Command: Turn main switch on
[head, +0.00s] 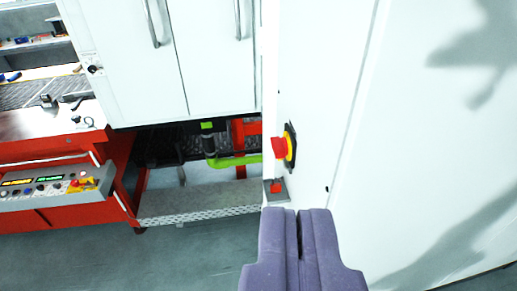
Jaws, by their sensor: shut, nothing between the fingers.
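The main switch (279,147) is a red knob on a yellow and black plate. It sticks out to the left from the side of a white cabinet. I see it from the side, so its turn position is hard to tell. My gripper (299,212) is purple and shut, with nothing between its fingers. It is at the bottom middle of the picture, below the switch and apart from it.
The white cabinet wall (345,180) fills the right side, with shadows on it. A small grey box with a red top (275,188) sits below the switch. A control panel (60,186) is at the left on a red machine. Grey floor (140,262) is clear at the bottom left.

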